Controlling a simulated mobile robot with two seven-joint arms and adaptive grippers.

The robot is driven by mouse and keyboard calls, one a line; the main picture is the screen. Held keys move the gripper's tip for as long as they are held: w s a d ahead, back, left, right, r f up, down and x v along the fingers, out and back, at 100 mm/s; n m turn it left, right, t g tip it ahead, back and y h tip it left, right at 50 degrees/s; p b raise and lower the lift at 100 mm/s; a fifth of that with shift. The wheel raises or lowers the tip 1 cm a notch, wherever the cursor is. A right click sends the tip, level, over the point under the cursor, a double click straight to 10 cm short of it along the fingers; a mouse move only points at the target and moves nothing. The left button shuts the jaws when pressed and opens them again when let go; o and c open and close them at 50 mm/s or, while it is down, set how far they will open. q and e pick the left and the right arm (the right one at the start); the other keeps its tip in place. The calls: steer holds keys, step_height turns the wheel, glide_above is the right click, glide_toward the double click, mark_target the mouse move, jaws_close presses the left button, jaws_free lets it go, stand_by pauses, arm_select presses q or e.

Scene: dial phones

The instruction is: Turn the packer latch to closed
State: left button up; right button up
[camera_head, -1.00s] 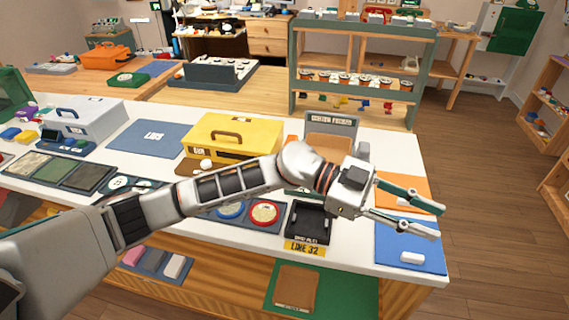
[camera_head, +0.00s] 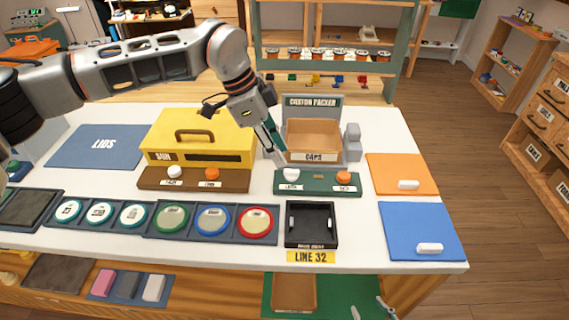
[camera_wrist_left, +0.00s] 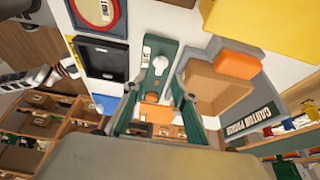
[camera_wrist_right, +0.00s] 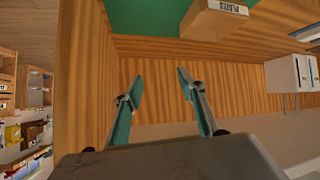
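The carton packer (camera_head: 313,133) stands at the back of the white table, a grey frame with a brown box marked CAPS. In front lies a green plate (camera_head: 317,190) with a white knob (camera_head: 291,175) at left and an orange knob (camera_head: 343,177) at right; their small labels are not readable. Which part is the latch, and its position, I cannot tell. My left gripper (camera_head: 270,154) is open and empty, above and behind the white knob; in the left wrist view the plate (camera_wrist_left: 152,80) shows between its fingers. My right gripper (camera_wrist_right: 160,85) is open and empty, low before the table.
A yellow box (camera_head: 200,137) with a brown knob plate (camera_head: 194,187) stands left of the packer. Blue (camera_head: 420,225) and orange mats lie right.

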mark_target(290, 170)
arm_select(q)
steer(key=x, duration=0.5)
steer(key=shift+d+f, duration=0.15)
steer(key=shift+f, duration=0.25)
jaws_close()
